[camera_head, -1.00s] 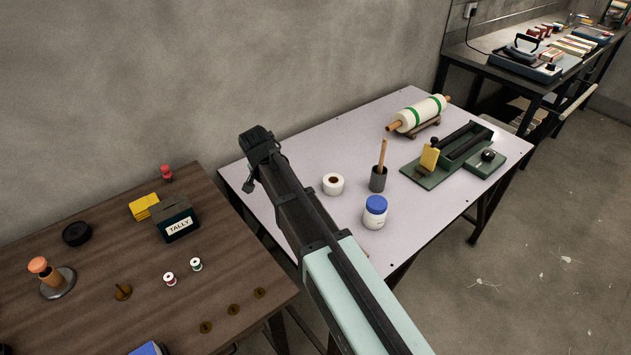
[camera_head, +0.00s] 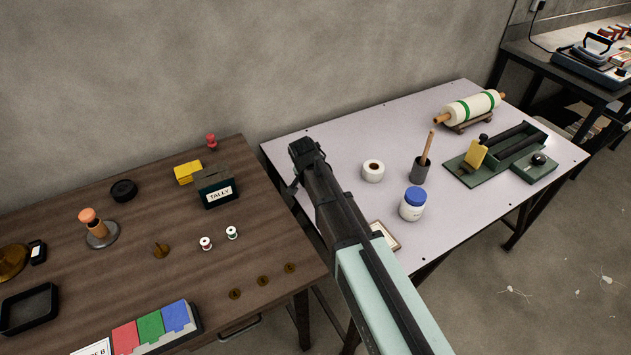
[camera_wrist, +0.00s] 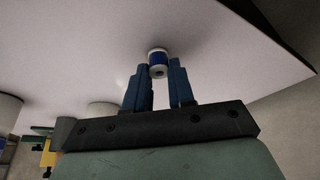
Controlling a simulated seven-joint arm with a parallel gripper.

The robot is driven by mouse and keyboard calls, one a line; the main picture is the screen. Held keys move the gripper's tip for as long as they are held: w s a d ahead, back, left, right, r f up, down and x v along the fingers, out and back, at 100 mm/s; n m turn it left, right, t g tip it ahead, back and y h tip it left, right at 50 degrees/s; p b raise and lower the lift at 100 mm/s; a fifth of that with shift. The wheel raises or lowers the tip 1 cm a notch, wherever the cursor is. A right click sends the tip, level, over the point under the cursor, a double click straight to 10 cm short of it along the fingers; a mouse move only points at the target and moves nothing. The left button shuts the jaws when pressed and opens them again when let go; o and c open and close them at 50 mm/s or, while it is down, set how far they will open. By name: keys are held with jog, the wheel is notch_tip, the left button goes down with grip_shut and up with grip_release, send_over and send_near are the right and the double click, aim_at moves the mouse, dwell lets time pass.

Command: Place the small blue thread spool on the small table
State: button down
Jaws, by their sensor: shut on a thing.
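A small spool with a blue thread band and white ends (camera_wrist: 158,62) is between the fingertips of my gripper (camera_wrist: 158,78) in the wrist view. My gripper is shut on it. In the head view my gripper (camera_head: 297,185) is at the left end of the white-topped table (camera_head: 350,120), with the spool hidden by the arm. The brown wooden table (camera_head: 110,250) is on the left. A red spool (camera_head: 206,243) and a green spool (camera_head: 232,232) stand on it. I cannot tell whether the held spool touches a surface.
On the white table are a tape roll (camera_head: 373,171), a blue-lidded jar (camera_head: 413,204) and a dark cup with a stick (camera_head: 420,169). The tally box (camera_head: 215,188) and red, green and blue blocks (camera_head: 150,328) are on the brown table. A gap separates the tables.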

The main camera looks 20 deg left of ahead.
jog(key=shift+f, duration=0.1)
jog(key=c, duration=1)
grip_release()
jog(key=shift+o, duration=0.2)
jog(key=v, duration=1.2)
